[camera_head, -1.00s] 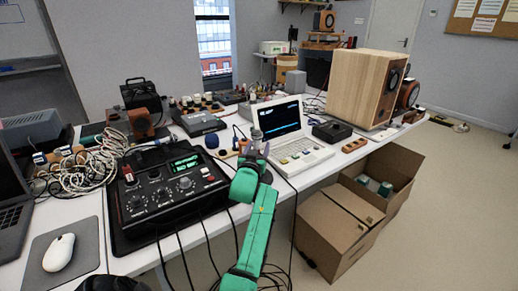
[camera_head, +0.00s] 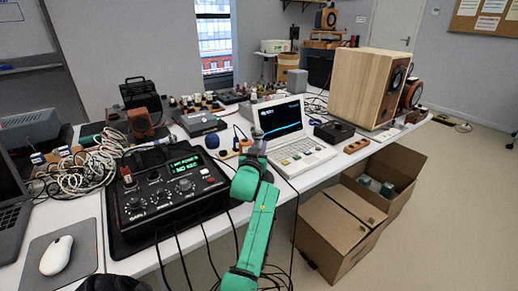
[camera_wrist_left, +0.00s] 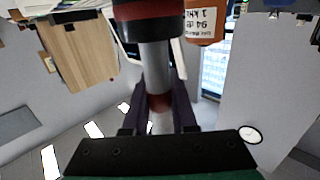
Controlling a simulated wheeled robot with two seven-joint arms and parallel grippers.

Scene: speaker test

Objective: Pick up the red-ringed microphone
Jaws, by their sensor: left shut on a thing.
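My left gripper (camera_head: 257,148) is at the front edge of the table, in front of the white laptop-like instrument. In the left wrist view its two dark fingers (camera_wrist_left: 160,105) are shut on a slim grey cylinder with a red ring and a black band, which I take as the red-ringed microphone (camera_wrist_left: 158,60). A reddish part of it shows between the fingers. In the head view the microphone is small and mostly hidden by the gripper. I cannot tell whether it still touches anything below. My right gripper is not in view.
An orange labelled device (camera_wrist_left: 203,24) is close beside the microphone in the wrist view. A black mixer-like unit (camera_head: 165,195) lies left of my arm, with a blue ball (camera_head: 212,141) behind it. A wooden speaker (camera_head: 365,88) stands right; cardboard boxes (camera_head: 340,235) are on the floor.

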